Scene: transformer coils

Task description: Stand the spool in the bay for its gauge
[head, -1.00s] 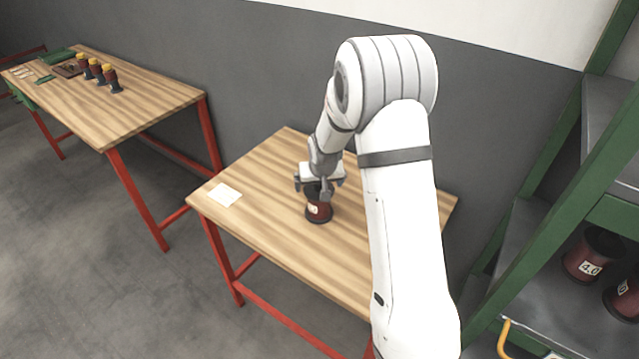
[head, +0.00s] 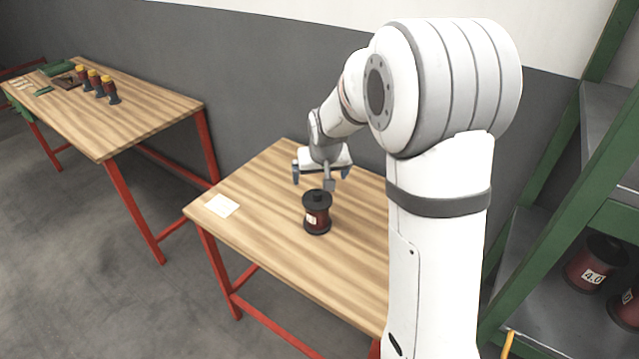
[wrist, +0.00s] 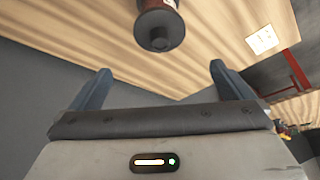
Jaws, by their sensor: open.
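The spool (head: 317,216) stands upright on the near wooden table. It has black flanges, a dark red winding, a pale label too small to read and a black knob on top. My gripper (head: 314,180) is open and empty, above and behind the spool, apart from it. In the wrist view the spool (wrist: 160,28) shows at the top centre, beyond the open fingers (wrist: 160,85). On the green-framed rack (head: 540,270) at right, a spool labelled 4.0 (head: 590,265) stands on a shelf. Another dark red spool (head: 627,305) beside it is cut off by the picture edge.
A white card (head: 222,205) lies at the near table's (head: 265,190) left corner. The grey wall is behind the table. The tabletop around the spool is clear.

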